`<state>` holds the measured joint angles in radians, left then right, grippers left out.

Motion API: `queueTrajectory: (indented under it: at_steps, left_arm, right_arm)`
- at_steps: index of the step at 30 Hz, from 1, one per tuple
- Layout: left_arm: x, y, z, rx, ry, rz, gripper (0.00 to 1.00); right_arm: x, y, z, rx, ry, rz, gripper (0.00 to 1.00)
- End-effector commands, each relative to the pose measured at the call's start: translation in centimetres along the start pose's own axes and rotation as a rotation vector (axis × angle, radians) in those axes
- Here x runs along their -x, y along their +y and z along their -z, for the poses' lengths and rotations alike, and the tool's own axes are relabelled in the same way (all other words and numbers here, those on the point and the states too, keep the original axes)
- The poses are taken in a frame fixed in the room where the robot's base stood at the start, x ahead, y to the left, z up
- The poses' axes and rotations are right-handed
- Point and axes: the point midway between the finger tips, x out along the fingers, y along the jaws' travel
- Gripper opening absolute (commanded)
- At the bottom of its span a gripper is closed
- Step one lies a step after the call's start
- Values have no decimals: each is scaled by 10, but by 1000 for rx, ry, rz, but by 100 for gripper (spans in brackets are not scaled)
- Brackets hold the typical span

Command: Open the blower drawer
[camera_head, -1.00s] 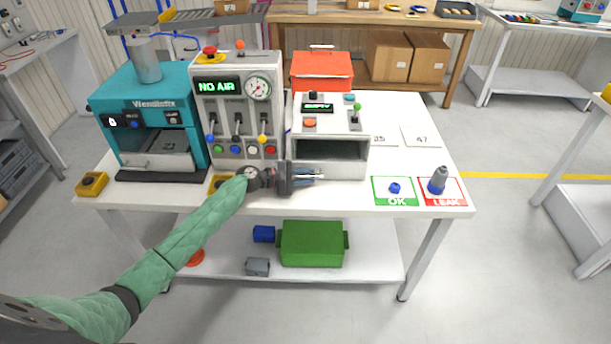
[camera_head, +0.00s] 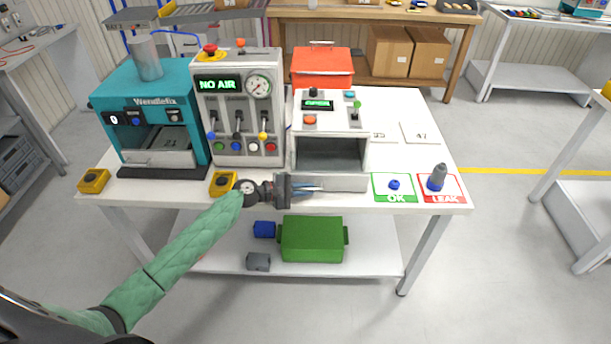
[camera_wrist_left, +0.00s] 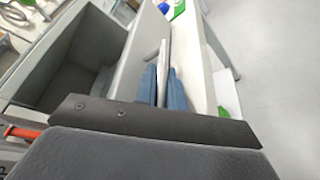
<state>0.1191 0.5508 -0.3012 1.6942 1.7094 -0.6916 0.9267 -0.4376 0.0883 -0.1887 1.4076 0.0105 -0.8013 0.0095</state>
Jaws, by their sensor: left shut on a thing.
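The blower (camera_head: 329,118) is a white box on the bench, with a small green display that appears to read OPEN. Its drawer (camera_head: 345,182) stands out from the dark opening toward the bench's front edge. My left gripper (camera_head: 310,189) is at the left part of the drawer front. In the left wrist view its blue fingers (camera_wrist_left: 163,88) are shut on a thin pale handle (camera_wrist_left: 161,68) along the grey drawer front (camera_wrist_left: 138,52). My right gripper is out of view.
The NO AIR panel (camera_head: 237,105) and teal Wendlefix machine (camera_head: 150,110) stand to the left. A yellow button box (camera_head: 223,183) is near my left wrist. The OK mat (camera_head: 394,197) and LEAK mat (camera_head: 455,190) lie to the right. A green bin (camera_head: 312,240) is on the shelf below.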

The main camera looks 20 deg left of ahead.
Motion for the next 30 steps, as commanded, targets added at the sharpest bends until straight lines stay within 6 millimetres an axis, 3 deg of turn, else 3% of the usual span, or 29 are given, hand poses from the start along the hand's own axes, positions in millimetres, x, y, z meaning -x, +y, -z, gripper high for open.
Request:
queueTrajectory:
  at_steps: [6,15,21,30]
  left_arm:
    - [19,-33,-46,2,-2,3,0]
    - [37,-65,-90,1,-1,2,0]
    - [43,-76,-104,1,-1,2,0]
    - [44,-79,-108,0,-1,1,0]
  right_arm:
    - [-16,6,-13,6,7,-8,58]
    - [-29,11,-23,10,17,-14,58]
    - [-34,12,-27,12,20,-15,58]
    - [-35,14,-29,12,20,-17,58]
